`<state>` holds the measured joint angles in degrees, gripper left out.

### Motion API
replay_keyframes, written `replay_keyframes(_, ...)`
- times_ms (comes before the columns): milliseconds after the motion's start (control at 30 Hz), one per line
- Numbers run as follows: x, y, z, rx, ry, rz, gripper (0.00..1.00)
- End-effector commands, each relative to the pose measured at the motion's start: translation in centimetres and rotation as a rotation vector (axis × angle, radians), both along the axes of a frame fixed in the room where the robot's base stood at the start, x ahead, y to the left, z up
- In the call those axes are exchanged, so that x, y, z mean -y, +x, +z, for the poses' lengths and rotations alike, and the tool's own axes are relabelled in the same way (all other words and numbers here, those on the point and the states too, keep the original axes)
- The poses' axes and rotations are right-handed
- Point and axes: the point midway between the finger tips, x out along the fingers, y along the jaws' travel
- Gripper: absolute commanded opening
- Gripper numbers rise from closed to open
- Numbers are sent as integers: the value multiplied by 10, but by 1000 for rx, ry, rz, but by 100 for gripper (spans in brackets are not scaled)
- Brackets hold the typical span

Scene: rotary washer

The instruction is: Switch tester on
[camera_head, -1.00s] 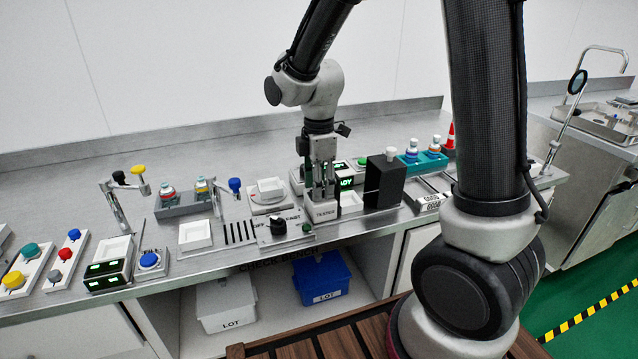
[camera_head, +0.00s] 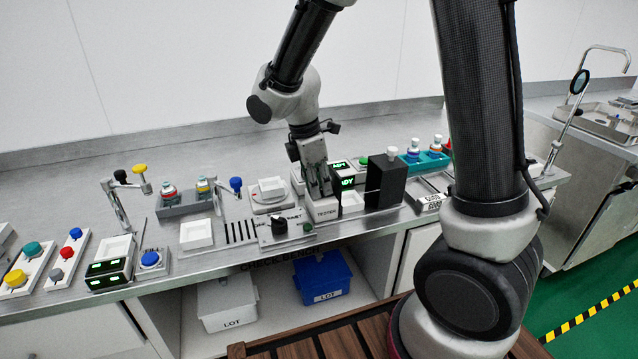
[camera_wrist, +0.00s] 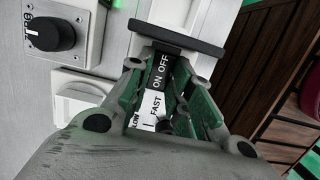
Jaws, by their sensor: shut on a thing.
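The tester (camera_head: 327,212), a pale box lettered on its front, stands on the steel bench. My gripper (camera_head: 322,190) is down at its top, tilted, with its upper end leaning left. In the wrist view my gripper (camera_wrist: 168,80) is closed in on the tester's switch; the gripped part is mostly hidden between the fingers. A black label (camera_wrist: 162,70) reading ON and OFF and a white label (camera_wrist: 150,108) reading FAST show between the fingers. A dark crossbar (camera_wrist: 178,36) lies just beyond the fingertips. Which position the switch is in I cannot tell.
A black knob (camera_head: 279,221) on a plate is left of the tester, also in the wrist view (camera_wrist: 50,34). A black box (camera_head: 385,182) stands close on the right. Green displays (camera_head: 347,183) glow behind.

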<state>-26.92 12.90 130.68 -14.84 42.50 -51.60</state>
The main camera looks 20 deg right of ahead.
Motion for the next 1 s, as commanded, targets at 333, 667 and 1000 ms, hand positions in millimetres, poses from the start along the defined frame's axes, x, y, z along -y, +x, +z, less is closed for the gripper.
replay_keyframes(333, 0, 0, 0, 0, 1, -1, 43)
replay_keyframes(667, -1, 1, 5, 2, 2, -1, 43)
replay_keyframes(1000, -14, 1, 71, 5, 4, 0, 43)
